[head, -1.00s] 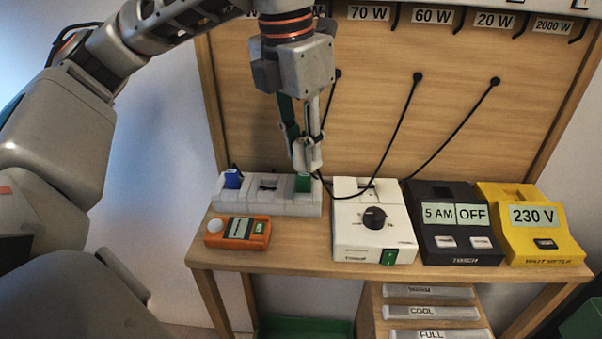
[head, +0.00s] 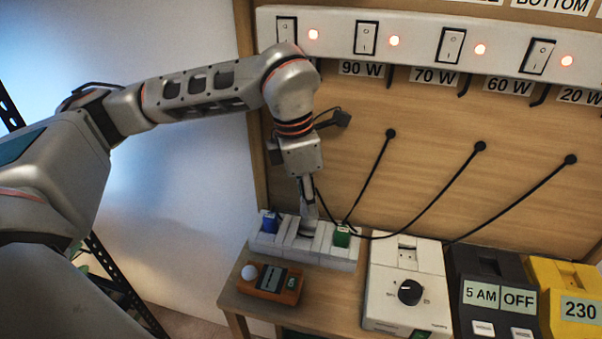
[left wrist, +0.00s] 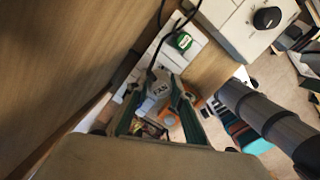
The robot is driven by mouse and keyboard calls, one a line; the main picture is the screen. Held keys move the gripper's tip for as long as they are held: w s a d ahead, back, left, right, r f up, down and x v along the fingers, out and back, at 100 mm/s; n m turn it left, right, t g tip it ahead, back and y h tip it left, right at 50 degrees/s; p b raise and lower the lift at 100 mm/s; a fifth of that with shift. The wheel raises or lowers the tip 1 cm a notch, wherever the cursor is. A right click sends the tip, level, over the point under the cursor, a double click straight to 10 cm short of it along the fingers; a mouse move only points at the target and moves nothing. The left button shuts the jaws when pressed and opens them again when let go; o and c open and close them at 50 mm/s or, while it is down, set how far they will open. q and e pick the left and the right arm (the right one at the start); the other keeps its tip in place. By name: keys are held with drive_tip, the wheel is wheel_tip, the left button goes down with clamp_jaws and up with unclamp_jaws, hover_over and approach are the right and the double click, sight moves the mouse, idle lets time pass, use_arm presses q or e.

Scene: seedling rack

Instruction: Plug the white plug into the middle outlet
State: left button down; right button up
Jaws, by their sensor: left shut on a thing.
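The white power strip (head: 318,256) lies along the back left of the wooden bench. A blue plug (head: 269,222) sits in its left part and a green plug (head: 342,237) in its right part. My left gripper (head: 309,222) points down over the middle of the strip, between the two plugs. In the left wrist view its fingers (left wrist: 157,98) are shut on the white plug (left wrist: 157,89), whose cord runs up from it. The green plug (left wrist: 183,41) and strip lie just beyond. The fingers hide the middle outlet, so I cannot tell whether the plug is seated.
An orange meter (head: 278,284) lies in front of the strip. A white dial timer (head: 405,272), a black timer (head: 487,268) and a yellow meter (head: 570,283) stand to the right. Black cords hang from the back board (head: 430,120). A row of switches runs above.

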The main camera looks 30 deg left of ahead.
sight(307, 238)
use_arm(q)
drive_tip(key=shift+a+f, duration=0.25)
drive_tip(key=shift+f, duration=0.3)
use_arm(e)
drive_tip(key=shift+a+f, duration=0.15)
drive_tip(key=shift+a, duration=0.1)
use_arm(q)
drive_tip(key=shift+f, duration=0.15)
drive_tip(key=shift+f+b, duration=0.3)
drive_tip(key=shift+f, duration=0.1)
drive_tip(key=shift+f+b, duration=0.55)
drive_tip(key=shift+f, duration=0.35)
drive_tip(key=shift+f+b, duration=0.55)
drive_tip(key=shift+f, duration=0.4)
drive_tip(key=shift+f+b, duration=0.55)
drive_tip(key=shift+f, duration=0.15)
drive_tip(key=shift+s+f, duration=0.1)
drive_tip(key=shift+s, duration=0.05)
use_arm(e)
drive_tip(key=shift+w+a+f+y, duration=0.25)
drive_tip(key=shift+a+f, duration=0.1)
drive_tip(key=shift+a, duration=0.15)
drive_tip(key=shift+w+a+f+y, duration=0.15)
drive_tip(key=shift+w+a+f, duration=0.1)
drive_tip(key=shift+a+f, duration=0.15)
use_arm(q)
drive_tip(key=shift+f, duration=0.1)
